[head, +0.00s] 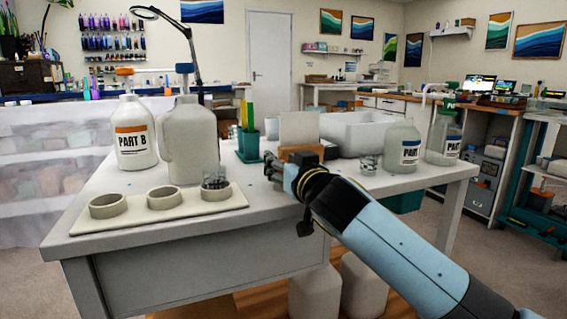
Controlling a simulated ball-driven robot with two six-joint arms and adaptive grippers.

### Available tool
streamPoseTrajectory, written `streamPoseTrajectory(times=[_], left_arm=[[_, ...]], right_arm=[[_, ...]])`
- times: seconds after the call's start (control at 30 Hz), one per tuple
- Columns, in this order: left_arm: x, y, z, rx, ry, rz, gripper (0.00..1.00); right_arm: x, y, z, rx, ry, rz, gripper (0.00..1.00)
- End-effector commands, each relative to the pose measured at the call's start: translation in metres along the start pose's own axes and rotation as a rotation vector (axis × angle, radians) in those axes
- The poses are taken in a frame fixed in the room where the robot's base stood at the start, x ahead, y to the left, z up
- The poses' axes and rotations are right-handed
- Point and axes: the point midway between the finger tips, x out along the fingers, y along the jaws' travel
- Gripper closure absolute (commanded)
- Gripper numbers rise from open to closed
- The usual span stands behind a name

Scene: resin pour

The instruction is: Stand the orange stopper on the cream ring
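An orange stopper (124,71) sits on top of the white PART B bottle (132,150) at the back left of the table. A cream board (135,215) at the front left bears a row of cream rings: a left ring (108,206), a middle ring (164,198), and a right one with a small clear cup (214,180) standing at it. I cannot tell which ring is meant. My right gripper (272,168) is over the table, right of the board and well away from the stopper; its fingers are small and dark, so their opening is unclear. My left gripper is not in view.
A large jug (190,140) with a blue stopper (184,68) stands right of the PART B bottle. A green pen holder (248,145), a white tub (362,134), a clear cup (369,164) and two more bottles stand farther right. The table's front middle is bare.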

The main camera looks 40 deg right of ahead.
Motion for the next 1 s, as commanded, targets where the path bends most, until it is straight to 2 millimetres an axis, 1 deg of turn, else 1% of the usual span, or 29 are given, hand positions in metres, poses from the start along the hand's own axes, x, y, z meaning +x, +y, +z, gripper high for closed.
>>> streamPoseTrajectory(times=[0.07, 0.17, 0.27, 0.5, 0.6, 0.7, 0.87, 1.0], left_arm=[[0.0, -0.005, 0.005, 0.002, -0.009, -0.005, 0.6], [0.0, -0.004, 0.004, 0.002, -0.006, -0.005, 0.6], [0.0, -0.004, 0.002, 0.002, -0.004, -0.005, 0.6], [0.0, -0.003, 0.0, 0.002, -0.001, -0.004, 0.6], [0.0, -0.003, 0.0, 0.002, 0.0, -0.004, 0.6], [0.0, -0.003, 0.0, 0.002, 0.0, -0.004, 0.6], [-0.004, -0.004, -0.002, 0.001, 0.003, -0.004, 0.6], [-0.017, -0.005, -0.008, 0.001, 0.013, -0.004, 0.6]], right_arm=[[-0.001, 0.0, 0.0, 0.0, -0.001, 0.0, 0.59], [-0.009, 0.0, 0.001, 0.0, -0.001, -0.001, 0.59], [-0.026, 0.0, 0.001, 0.0, -0.002, -0.001, 0.59], [-0.081, 0.0, 0.002, 0.0, -0.004, -0.001, 0.59], [-0.099, 0.0, 0.001, 0.0, -0.003, 0.0, 0.59], [-0.112, 0.0, 0.001, 0.0, -0.002, -0.001, 0.59], [-0.12, 0.0, -0.004, 0.0, 0.001, 0.0, 0.59], [-0.12, 0.0, -0.019, 0.001, 0.003, 0.0, 0.59]])
